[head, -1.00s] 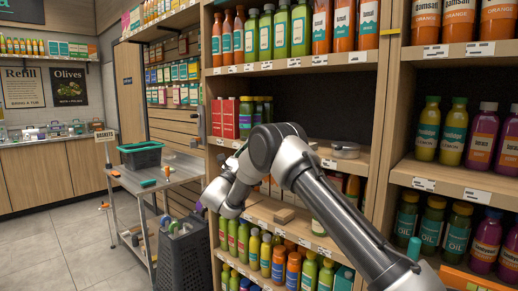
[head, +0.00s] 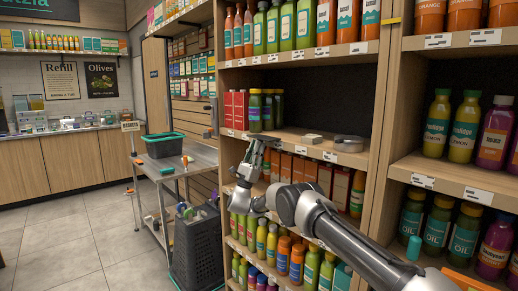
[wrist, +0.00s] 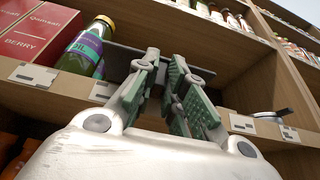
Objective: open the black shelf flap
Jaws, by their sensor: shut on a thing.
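My gripper (head: 262,141) is at the front edge of the middle shelf (head: 290,143), below the green-yellow bottles. In the wrist view, my gripper's two fingers (wrist: 168,72) are close together with a narrow gap. A dark grey strip (wrist: 200,73), which looks like part of the black shelf flap, runs across at the fingertips. The fingers appear closed on it, but the contact is largely hidden by the fingers. The flap's full outline and hinge cannot be made out.
A round grey tin (head: 349,143) and small beige box (head: 312,138) lie to the right. A black bin (head: 198,250) and metal cart (head: 175,168) stand left. Open floor (head: 85,240) lies further left.

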